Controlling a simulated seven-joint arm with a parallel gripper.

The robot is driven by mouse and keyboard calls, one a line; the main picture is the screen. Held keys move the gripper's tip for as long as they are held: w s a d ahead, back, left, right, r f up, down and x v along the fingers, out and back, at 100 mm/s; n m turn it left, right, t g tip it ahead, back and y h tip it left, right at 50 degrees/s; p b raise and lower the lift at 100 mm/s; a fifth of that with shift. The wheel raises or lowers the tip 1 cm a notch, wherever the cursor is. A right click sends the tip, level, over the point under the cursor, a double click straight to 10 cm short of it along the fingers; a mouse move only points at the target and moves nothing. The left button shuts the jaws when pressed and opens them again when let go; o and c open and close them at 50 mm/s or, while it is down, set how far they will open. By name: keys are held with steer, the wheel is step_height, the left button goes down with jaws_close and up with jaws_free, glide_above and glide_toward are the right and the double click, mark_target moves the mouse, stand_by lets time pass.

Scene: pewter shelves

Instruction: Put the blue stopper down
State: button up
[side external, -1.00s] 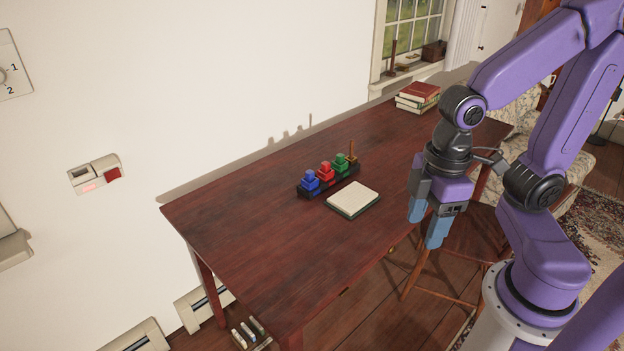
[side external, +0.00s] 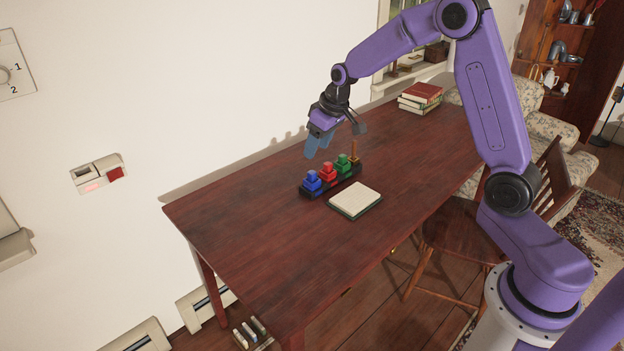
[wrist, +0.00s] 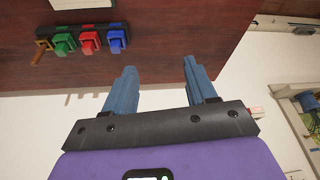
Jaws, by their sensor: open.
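The blue stopper (side external: 312,182) sits in the near left end of a dark rack (side external: 343,183) on the table. In the wrist view the blue stopper (wrist: 117,41) is at the right end of the rack (wrist: 84,30). A red stopper (side external: 328,172) and a green stopper (side external: 343,162) stand beside it in the same rack. My gripper (side external: 313,157) is above the table, behind and above the rack, its blue fingers pointing down. In the wrist view its two fingers (wrist: 158,75) are apart with nothing between them.
A pale notepad-like block (side external: 355,200) lies in front of the rack. A brown upright piece (side external: 354,150) stands at the rack's far end. Books (side external: 420,97) are stacked at the table's back right. The wall runs behind the table; the table's left part is clear.

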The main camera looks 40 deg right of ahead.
steer(key=w+d+f+m+h, duration=0.1)
steer(key=w+d, duration=0.1)
steer(key=d, duration=0.3)
steer(key=w+d+f+m, duration=0.1)
steer(key=w+d+f, duration=0.15)
steer(key=d, duration=0.25)
glide_above(312, 172)
steer(key=s, duration=0.3)
step_height(312, 172, down, 10)
steer(key=shift+t, duration=0.5)
steer(key=shift+x, duration=2.8)
steer(key=shift+w, duration=0.1)
jaws_close()
